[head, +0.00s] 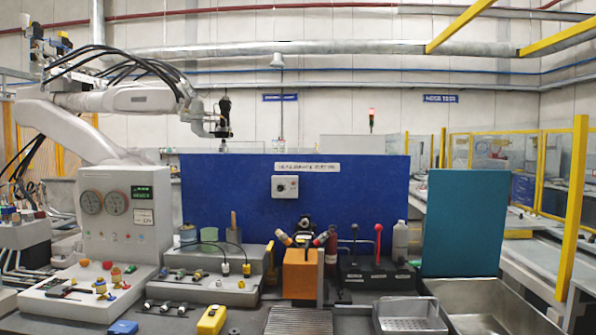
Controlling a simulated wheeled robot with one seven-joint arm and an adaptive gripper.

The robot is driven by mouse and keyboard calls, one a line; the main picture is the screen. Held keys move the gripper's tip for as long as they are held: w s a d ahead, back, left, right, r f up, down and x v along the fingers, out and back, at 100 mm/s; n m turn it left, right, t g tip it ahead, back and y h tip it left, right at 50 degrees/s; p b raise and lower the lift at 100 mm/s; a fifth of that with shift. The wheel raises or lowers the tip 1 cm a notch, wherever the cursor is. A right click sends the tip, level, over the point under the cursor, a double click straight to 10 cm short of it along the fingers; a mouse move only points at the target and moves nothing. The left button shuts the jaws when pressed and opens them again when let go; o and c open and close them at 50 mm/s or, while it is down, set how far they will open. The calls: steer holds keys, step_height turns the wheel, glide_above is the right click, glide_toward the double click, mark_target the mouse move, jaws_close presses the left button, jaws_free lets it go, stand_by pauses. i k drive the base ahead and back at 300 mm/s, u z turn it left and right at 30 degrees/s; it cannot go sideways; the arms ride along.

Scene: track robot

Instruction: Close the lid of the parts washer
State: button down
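The parts washer stands at the right with a grey metal basin (488,302). Its teal lid (463,222) stands open and upright at the basin's back edge. The basin looks empty in the part I can see, and its front is cut off by the picture's lower edge. No gripper that I can tell as mine shows in the head view, and nothing touches the lid.
A perforated metal tray (410,314) sits left of the basin. An orange holder (300,273) with coloured handles and a red-knobbed lever (378,240) stand further left. A yellow post (573,210) rises at the right. A large white arm (140,98) reaches over the back left.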

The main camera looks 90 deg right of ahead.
mark_target(467, 210)
steer(key=i, duration=0.05)
steer(key=z, duration=2.9)
